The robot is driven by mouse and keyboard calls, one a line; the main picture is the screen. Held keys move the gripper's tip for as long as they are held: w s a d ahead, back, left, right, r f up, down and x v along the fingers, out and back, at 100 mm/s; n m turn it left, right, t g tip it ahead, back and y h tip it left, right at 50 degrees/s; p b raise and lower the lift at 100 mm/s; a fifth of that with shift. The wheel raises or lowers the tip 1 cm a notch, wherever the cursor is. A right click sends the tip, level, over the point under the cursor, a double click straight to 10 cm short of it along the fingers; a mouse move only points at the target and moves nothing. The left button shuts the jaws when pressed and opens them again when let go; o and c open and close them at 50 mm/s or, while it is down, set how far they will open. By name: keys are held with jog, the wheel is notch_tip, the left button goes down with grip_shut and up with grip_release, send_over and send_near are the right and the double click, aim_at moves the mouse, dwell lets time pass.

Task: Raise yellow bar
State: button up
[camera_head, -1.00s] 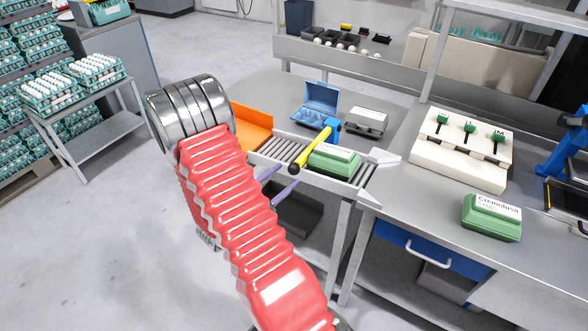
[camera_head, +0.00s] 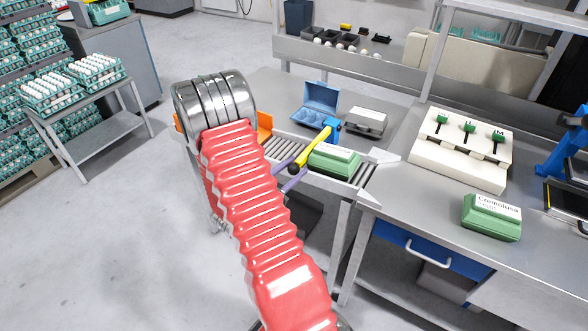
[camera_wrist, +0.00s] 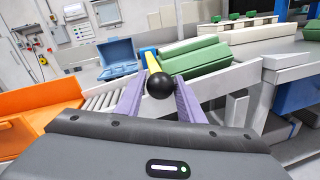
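The yellow bar (camera_head: 313,148) slants across the roller conveyor from a blue pivot (camera_head: 332,126) and ends in a black ball (camera_head: 294,169). In the wrist view the black ball (camera_wrist: 159,85) is at the centre, with a short piece of the yellow bar (camera_wrist: 151,62) behind it. My gripper (camera_wrist: 158,92) is open, its two purple fingers on either side of the ball. The fingers look apart from it; whether either one touches is unclear. In the head view my gripper (camera_head: 290,178) is partly hidden behind my red arm.
A green egg carton (camera_head: 335,161) lies on the conveyor (camera_head: 280,148) right beside the bar. An orange tray (camera_wrist: 40,105) is at left. A lever panel (camera_head: 462,150) stands at right.

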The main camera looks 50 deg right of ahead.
grip_shut()
jog(key=shift+d, duration=0.2)
jog(key=shift+a, duration=0.15)
jog(key=shift+r, duration=0.15)
